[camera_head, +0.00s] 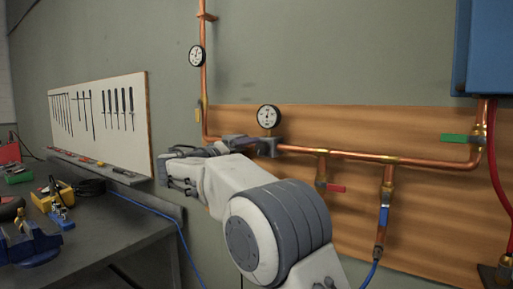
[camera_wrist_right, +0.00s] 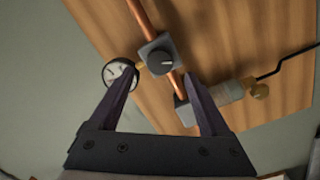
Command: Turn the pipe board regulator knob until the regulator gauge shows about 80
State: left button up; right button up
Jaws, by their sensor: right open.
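The regulator is a grey block on the copper pipe with a dark round knob (camera_wrist_right: 161,61) that bears a pale pointer mark. In the head view the grey regulator block (camera_head: 269,147) sits under the round white regulator gauge (camera_head: 268,117), whose needle is too small to read surely. The gauge also shows in the wrist view (camera_wrist_right: 120,72), partly behind a finger. My right gripper (camera_head: 172,170) is left of the regulator in the head view. In the wrist view my right gripper (camera_wrist_right: 162,84) is open and empty, with the knob ahead between its fingers, apart from them. My left gripper is out of view.
Another grey fitting (camera_wrist_right: 184,112) with a pale cylinder lies close to the right finger. A second gauge (camera_head: 196,56) is on the upright pipe. Red (camera_head: 336,189), green (camera_head: 454,138) and blue (camera_head: 383,216) valve handles are along the pipe. A workbench (camera_head: 100,238) with tools stands left.

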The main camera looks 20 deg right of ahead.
aim_at(259, 148)
jog(key=p+x, duration=0.1)
jog(key=x, duration=0.4)
jog(key=shift+a, duration=0.1)
grip_shut()
jog(key=shift+n, duration=0.4)
jog(key=n+b, duration=0.1)
jog(key=n, duration=0.2)
jog(key=shift+f, duration=0.15)
jog(key=shift+n+t, duration=0.3)
jog(key=shift+n, duration=2.3)
